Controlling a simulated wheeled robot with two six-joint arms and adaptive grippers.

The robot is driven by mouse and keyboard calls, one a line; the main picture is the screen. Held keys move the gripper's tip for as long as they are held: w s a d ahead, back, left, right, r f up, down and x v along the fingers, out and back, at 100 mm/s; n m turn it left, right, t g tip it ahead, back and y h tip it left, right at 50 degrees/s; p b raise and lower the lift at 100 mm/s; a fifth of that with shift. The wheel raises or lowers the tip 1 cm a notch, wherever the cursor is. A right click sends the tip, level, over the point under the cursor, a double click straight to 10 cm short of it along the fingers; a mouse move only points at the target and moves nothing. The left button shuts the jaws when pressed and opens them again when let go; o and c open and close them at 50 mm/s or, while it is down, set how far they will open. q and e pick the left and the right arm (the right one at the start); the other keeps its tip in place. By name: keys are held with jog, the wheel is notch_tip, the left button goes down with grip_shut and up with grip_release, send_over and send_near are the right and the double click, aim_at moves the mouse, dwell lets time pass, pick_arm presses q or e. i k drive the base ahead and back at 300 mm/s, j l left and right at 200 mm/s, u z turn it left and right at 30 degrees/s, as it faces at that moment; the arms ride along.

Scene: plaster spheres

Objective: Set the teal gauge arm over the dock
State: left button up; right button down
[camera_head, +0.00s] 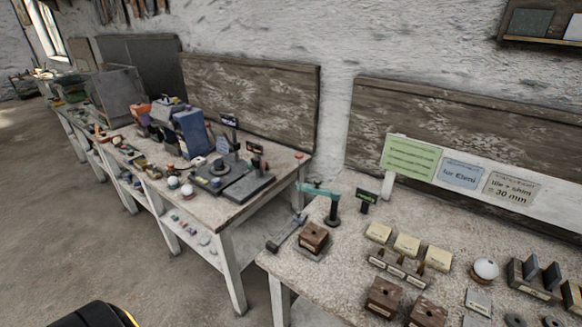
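The teal gauge arm (318,188) stands out sideways from the top of a dark post (333,211) at the back left of the right-hand table. It points left, with a small reddish tip at its left end. A brown wooden block (313,236) sits on a grey plate in front of the post, and the arm's left end is behind and above it, not clearly over it. I cannot tell which thing is the dock. Neither gripper shows in the head view.
The right-hand table (345,275) also holds pale blocks (407,244), a white sphere (486,269), brown blocks (384,297) and a grey bar (287,233) at its left edge. A cluttered second table (235,211) stands left, across a gap.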

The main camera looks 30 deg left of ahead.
aim_at(336, 194)
jog(key=j+z, duration=0.35)
jog(key=j, duration=4.9)
